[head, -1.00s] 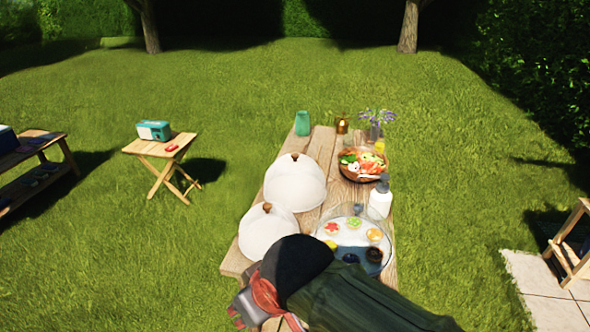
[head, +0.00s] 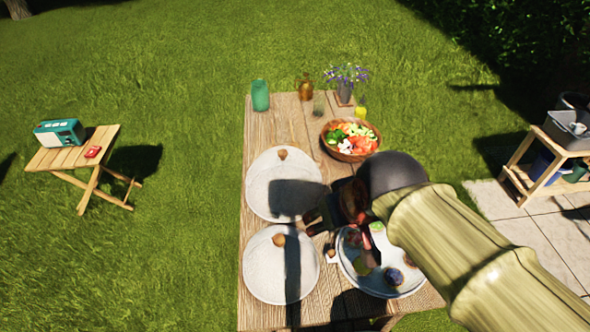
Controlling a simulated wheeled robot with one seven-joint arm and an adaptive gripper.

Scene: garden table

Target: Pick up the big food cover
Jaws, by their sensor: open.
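Two white domed food covers with brown knobs stand on the left side of the wooden table (head: 262,125). The farther one, the big food cover (head: 268,190), looks the larger; the nearer, smaller cover (head: 268,275) stands in front of it. My gripper (head: 310,222) is open and empty. It comes in from the right, its fingers pointing left at the right edge of the big cover, near the gap between the covers. I cannot tell whether it touches the cover or how high it is. My arm's shadow falls across both covers.
A round tray (head: 400,293) of small treats is partly hidden under my arm. Behind stand a salad bowl (head: 334,150), a green vase (head: 260,95), an amber bottle (head: 305,88) and a flower vase (head: 344,93). A small table (head: 62,157) with a radio stands apart at left.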

